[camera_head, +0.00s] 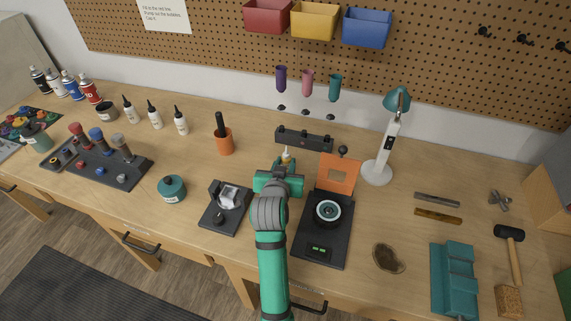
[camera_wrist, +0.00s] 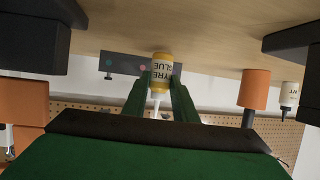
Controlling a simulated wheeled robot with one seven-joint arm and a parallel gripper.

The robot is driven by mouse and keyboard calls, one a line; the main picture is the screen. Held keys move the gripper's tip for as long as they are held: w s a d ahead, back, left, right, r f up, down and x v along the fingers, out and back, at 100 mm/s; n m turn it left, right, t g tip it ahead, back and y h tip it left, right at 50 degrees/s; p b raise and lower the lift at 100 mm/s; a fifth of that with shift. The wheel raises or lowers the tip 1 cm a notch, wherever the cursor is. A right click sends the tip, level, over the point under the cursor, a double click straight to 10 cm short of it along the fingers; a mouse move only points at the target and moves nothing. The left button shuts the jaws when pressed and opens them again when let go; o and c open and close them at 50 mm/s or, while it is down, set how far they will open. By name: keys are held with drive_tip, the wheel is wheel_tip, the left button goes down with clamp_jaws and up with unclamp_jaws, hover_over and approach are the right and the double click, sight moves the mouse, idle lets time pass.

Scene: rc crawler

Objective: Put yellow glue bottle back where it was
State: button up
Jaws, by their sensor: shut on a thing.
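The yellow glue bottle (camera_wrist: 161,62), with a white label reading "TYRE GLUE" and a pale nozzle, is between the fingers of my gripper (camera_wrist: 162,82) in the wrist view. That view is upside down, so the bottle is upright. In the head view my gripper (camera_head: 279,182) is over the middle of the bench and hides most of the bottle; its pale tip (camera_head: 286,154) shows just behind the gripper. My gripper is shut on the bottle. I cannot tell whether its base touches the bench.
A dark rack (camera_head: 304,139) stands just behind my gripper. An orange cup (camera_head: 224,141) and several white dropper bottles (camera_head: 155,114) are to the left. A black device with an orange panel (camera_head: 339,173) is close on the right, a black stand (camera_head: 226,207) on the left.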

drive_tip(key=shift+s+f, duration=0.1)
drive_tip(key=shift+f, duration=0.3)
drive_tip(key=shift+d, duration=0.1)
drive_tip(key=o, duration=1)
drive_tip(key=shift+f, duration=0.1)
drive_tip(key=shift+o, duration=0.2)
drive_tip(key=v, duration=1.2)
drive_tip(key=shift+s, duration=0.1)
